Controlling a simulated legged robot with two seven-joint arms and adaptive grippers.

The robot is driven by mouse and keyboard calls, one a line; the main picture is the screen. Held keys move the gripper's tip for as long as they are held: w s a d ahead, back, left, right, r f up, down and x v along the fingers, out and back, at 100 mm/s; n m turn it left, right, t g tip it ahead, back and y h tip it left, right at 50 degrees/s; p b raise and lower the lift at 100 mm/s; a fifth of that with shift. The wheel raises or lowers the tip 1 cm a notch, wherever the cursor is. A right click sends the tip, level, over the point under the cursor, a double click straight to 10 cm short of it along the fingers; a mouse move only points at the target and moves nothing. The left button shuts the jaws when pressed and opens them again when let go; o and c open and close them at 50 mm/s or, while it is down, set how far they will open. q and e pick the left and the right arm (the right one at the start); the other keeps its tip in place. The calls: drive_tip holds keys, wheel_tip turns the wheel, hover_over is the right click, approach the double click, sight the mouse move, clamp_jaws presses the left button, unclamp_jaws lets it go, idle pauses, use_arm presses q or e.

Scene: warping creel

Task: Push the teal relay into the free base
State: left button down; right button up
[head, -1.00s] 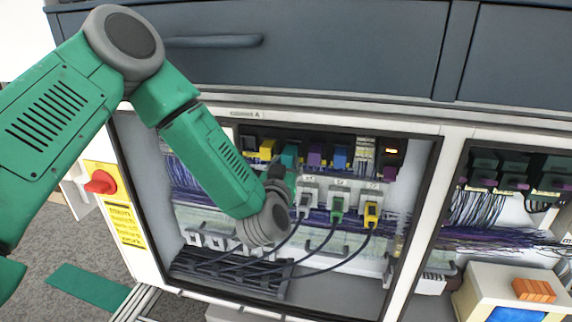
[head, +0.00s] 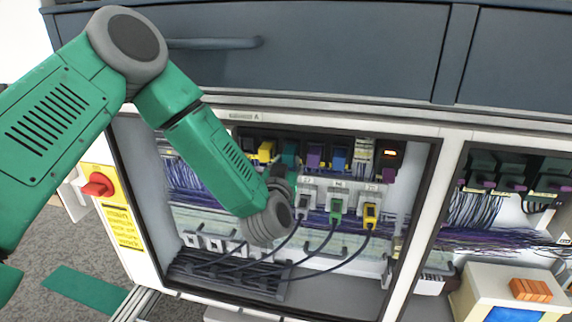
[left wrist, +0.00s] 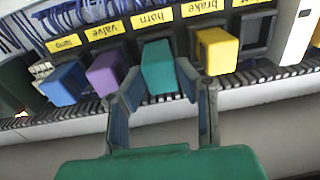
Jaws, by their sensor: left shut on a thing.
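The teal relay (left wrist: 160,68) stands at the base labelled "horn" in the left wrist view, between a purple relay (left wrist: 107,75) and a yellow relay (left wrist: 214,50). My left gripper (left wrist: 163,92) is shut on the teal relay, one finger at each side. Whether the relay is fully seated cannot be told. In the head view the teal relay (head: 289,151) shows above my left gripper (head: 285,172), which partly hides it. An empty dark base (left wrist: 257,36) is at the right of the row in the left wrist view. My right gripper is not in view.
A blue relay (left wrist: 64,83) stands beyond the purple one. Below the row in the head view, grey, green (head: 336,207) and yellow (head: 370,212) plugs carry black cables. The cabinet opening's white frame surrounds the work area. A red switch (head: 98,184) is at left.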

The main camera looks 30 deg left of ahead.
use_arm(q)
drive_tip(key=shift+w, duration=0.15)
drive_tip(key=shift+w+d+r, duration=0.1)
drive_tip(key=shift+w+d, duration=0.05)
drive_tip(key=shift+d, duration=0.1)
drive_tip(key=shift+w, duration=0.15)
idle(0.4)
drive_tip(key=c, duration=1.3)
unclamp_jaws()
drive_tip(key=o, duration=0.3)
drive_tip(key=shift+o, duration=0.2)
drive_tip(key=shift+a, duration=0.15)
